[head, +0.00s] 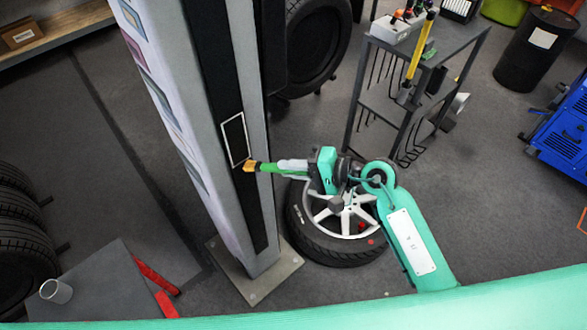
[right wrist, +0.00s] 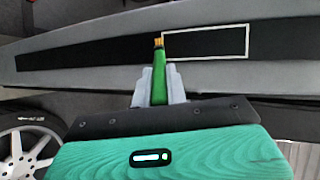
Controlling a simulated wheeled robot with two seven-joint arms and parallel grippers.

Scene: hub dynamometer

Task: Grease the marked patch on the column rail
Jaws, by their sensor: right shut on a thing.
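The grey column (head: 210,120) stands upright left of centre in the head view, with a black rail (head: 212,70) down its face. A white outline marks the patch (head: 235,140) on the rail; it also shows in the right wrist view (right wrist: 205,43). My right gripper (head: 285,166) is shut on a green-handled brush (head: 264,167) with a yellow-orange tip. The tip is at the lower edge of the marked patch in the head view, and at its left end in the right wrist view (right wrist: 158,43). I cannot tell if it touches the rail. My left gripper is not in view.
A wheel with a tyre (head: 325,250) lies on the floor under my right arm. A grey tool cart (head: 400,85) stands behind it. A black drum (head: 535,50) and blue machine (head: 565,135) stand at right.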

